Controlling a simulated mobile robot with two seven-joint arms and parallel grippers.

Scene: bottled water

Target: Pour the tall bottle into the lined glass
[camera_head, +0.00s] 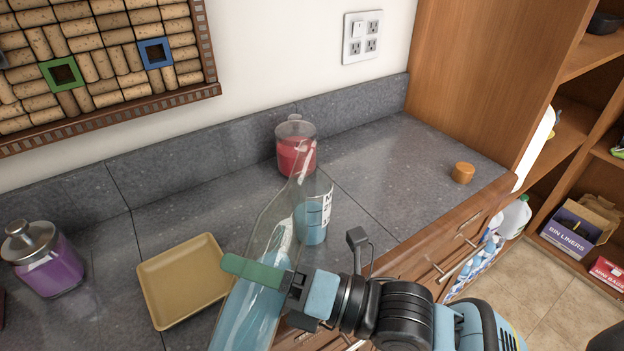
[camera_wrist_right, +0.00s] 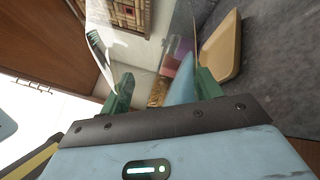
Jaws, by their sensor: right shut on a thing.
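The tall bottle (camera_head: 245,318) is clear, with blue liquid in its lower part. My right gripper (camera_head: 243,268) is shut around its body. The bottle leans to the right, its narrow neck up beside the lined glass. The lined glass (camera_head: 313,222) stands on the counter with printed marks on its side and blue liquid inside. The bottle's neck overlaps the glass's left edge in the head view; I cannot make out a stream. In the wrist view the green fingers (camera_wrist_right: 165,88) flank the clear bottle and its blue liquid (camera_wrist_right: 181,92). My left gripper is out of view.
A lidded jar with red contents (camera_head: 296,158) stands behind the glass. A tan square tray (camera_head: 160,310) and a purple jar (camera_head: 50,268) are at left. An orange cap (camera_head: 463,172) lies at right. The counter (camera_head: 385,170) between glass and cap is clear.

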